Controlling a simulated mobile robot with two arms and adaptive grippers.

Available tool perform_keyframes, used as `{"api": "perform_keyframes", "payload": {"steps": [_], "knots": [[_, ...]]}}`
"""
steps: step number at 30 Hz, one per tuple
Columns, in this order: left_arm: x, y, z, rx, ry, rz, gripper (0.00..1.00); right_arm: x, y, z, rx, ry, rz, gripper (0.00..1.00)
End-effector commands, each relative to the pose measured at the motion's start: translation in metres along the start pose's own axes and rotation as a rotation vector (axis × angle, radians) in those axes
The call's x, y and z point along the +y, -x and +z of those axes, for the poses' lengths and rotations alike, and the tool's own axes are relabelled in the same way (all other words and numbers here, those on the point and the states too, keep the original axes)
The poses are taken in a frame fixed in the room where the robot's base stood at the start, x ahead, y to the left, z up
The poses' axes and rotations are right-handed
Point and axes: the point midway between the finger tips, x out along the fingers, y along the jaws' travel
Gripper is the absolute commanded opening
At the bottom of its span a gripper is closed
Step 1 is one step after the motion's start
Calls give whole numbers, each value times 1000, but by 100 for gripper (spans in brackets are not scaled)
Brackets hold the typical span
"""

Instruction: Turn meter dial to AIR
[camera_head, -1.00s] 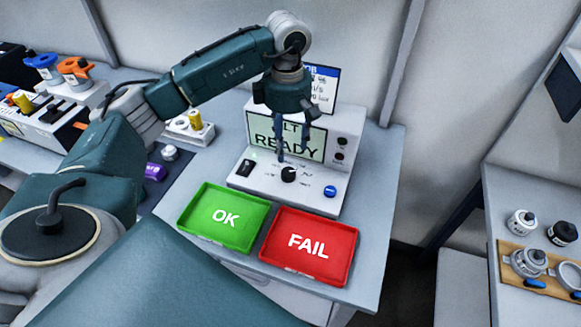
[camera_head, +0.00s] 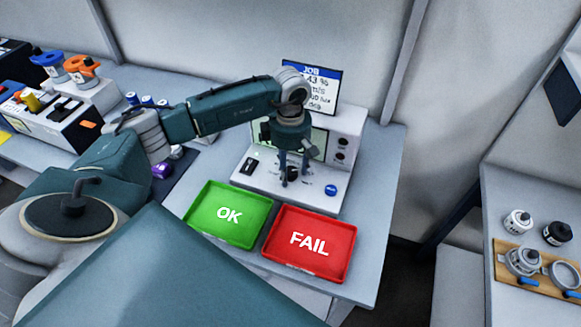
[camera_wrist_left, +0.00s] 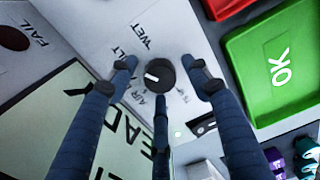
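The meter (camera_head: 250,181) is a light grey bench unit with a screen and a sloped front panel. Its black round dial (camera_wrist_left: 160,74) has a white mark that points to the left in the left wrist view; the nearby print reads WET and, partly covered, LT and AIR. In the head view the dial (camera_head: 291,174) is partly hidden by fingers. My left gripper (camera_head: 293,178) points down over the dial. Its fingers (camera_wrist_left: 160,75) are spread around the dial with visible gaps, open and holding nothing. My right gripper is not in view.
A green OK tray (camera_head: 190,222) and a red FAIL tray (camera_head: 346,262) lie in front of the meter. A blue button (camera_head: 331,190) and a black switch (camera_head: 249,166) flank the dial. A JOB display (camera_head: 318,88) stands behind. A side table with jars is at right.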

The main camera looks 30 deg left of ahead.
Motion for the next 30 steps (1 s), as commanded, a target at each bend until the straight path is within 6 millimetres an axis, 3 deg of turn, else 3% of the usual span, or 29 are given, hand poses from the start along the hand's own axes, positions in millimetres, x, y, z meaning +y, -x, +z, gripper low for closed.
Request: {"api": "perform_keyframes", "payload": {"steps": [1, 6, 17, 30], "knots": [[0, 0, 0, 0, 0, 0, 37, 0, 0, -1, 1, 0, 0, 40], [0, 0, 0, 0, 0, 0, 6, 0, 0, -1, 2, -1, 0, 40], [0, -1, 0, 0, 55, 1, 6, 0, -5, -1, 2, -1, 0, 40], [0, -2, 0, -1, 394, 1, 6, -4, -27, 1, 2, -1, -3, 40]]}}
